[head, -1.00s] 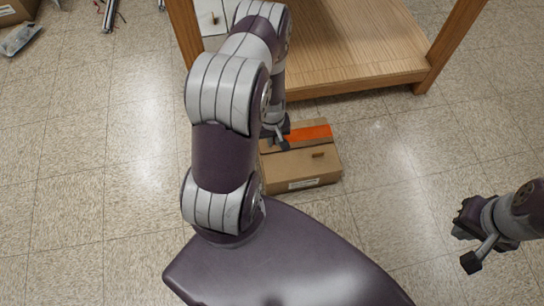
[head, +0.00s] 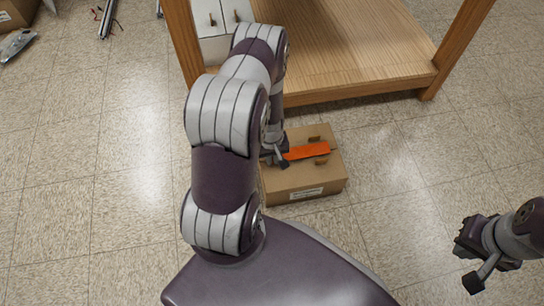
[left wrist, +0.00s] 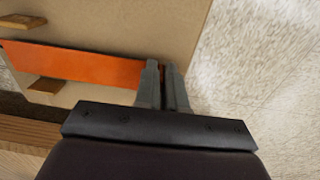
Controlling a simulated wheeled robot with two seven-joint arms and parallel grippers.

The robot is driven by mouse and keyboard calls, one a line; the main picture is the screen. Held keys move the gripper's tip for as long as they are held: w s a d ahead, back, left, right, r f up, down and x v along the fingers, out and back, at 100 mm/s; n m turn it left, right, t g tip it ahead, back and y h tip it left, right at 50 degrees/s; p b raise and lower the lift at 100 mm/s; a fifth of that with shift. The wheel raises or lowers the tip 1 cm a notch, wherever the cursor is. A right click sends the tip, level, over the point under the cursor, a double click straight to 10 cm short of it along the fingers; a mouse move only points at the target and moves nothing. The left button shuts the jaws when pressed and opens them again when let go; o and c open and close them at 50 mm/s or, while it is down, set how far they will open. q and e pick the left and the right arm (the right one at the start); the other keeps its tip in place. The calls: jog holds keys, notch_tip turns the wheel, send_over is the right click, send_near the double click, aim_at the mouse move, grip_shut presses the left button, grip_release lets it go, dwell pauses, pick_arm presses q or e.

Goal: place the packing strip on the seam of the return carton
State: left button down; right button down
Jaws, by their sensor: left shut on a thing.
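The return carton (head: 305,180) is a closed brown box with a white label, on the floor in front of the wooden table. The packing strip (head: 308,150) is a flat orange band over the middle of its top, between two small brown tabs. The strip also shows in the left wrist view (left wrist: 80,64), its end at the fingers. My left gripper (head: 277,156) is shut on that end, at the carton's left side; its fingers show in the left wrist view (left wrist: 166,72). I cannot tell whether the strip touches the carton. My right gripper (head: 462,245) hangs apart at right; its jaw opening is unclear.
The wooden table (head: 350,60) with a low shelf stands just behind the carton. White boxes (head: 214,25) are at its left end. Another brown carton (head: 18,14) and a metal bar (head: 107,18) lie at the far left. The floor right of the carton is clear.

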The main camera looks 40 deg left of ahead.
pick_arm(q)
jog(key=shift+f+b, duration=0.5)
jog(key=shift+f, duration=0.1)
jog(key=c, duration=1.1)
grip_release()
jog(key=shift+c, duration=0.2)
jog(key=shift+r, duration=0.15)
notch_tip(320, 180, up, 12)
jog(key=p, duration=0.9)
jog(key=shift+s+r, duration=0.15)
jog(key=shift+r, duration=0.05)
